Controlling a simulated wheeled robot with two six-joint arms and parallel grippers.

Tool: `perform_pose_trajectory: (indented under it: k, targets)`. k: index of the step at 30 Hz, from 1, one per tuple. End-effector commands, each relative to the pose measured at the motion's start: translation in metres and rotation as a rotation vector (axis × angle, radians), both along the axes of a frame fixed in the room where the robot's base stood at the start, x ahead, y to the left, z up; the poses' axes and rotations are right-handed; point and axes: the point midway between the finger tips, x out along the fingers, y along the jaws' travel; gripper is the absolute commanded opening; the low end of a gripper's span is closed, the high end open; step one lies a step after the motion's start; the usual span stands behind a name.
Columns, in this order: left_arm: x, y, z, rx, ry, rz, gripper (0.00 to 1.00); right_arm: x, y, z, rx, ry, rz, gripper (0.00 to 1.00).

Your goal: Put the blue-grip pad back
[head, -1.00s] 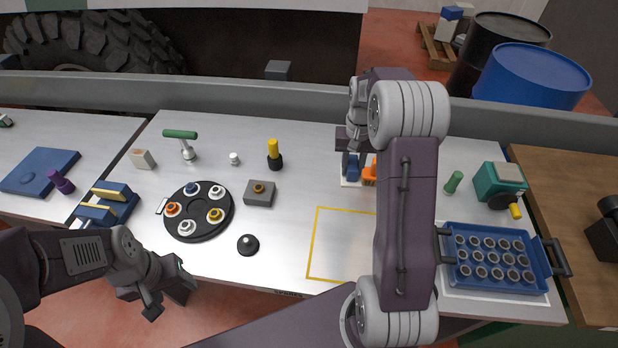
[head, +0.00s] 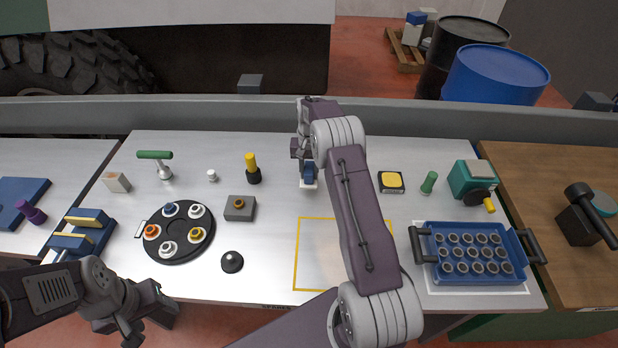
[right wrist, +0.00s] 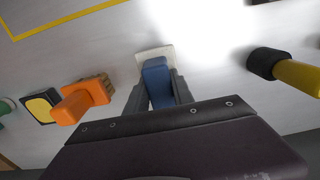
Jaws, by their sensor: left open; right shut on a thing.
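The blue-grip pad has a blue grip (head: 308,172) on a thin white pad (head: 308,185). It is at the back middle of the table, behind the yellow outlined square (head: 296,262). My right gripper (right wrist: 155,92) is shut on the blue grip, pointing down, with one finger on each side; the white pad (right wrist: 152,52) shows beyond the fingers. I cannot tell whether the pad touches the table. My left gripper (head: 148,322) is open and empty, in front of the table's near edge at the left.
A blue tray (head: 430,274) of several round parts lies front right. The outlined square looks empty.

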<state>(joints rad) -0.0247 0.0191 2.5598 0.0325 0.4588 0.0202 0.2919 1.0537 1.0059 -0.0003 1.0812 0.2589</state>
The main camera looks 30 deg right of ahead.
Motion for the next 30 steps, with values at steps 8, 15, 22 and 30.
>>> perform_pose_trajectory:
  k: [8,15,22,30]
  targets:
    - [0.000,0.000,0.006,0.000,0.000,0.000,0.60,-0.001,0.000,-0.022,0.001,0.003,0.000,0.00]
    - [0.000,0.000,0.008,0.000,0.000,0.000,0.60,0.000,0.000,-0.041,-0.001,-0.001,0.001,0.00]
    - [0.000,0.000,0.006,0.000,0.000,0.000,0.60,0.000,0.000,-0.044,0.000,0.000,0.001,0.34]
    - [0.000,0.000,0.006,0.000,0.000,0.000,0.60,0.000,0.000,-0.044,0.000,0.000,0.001,0.50]
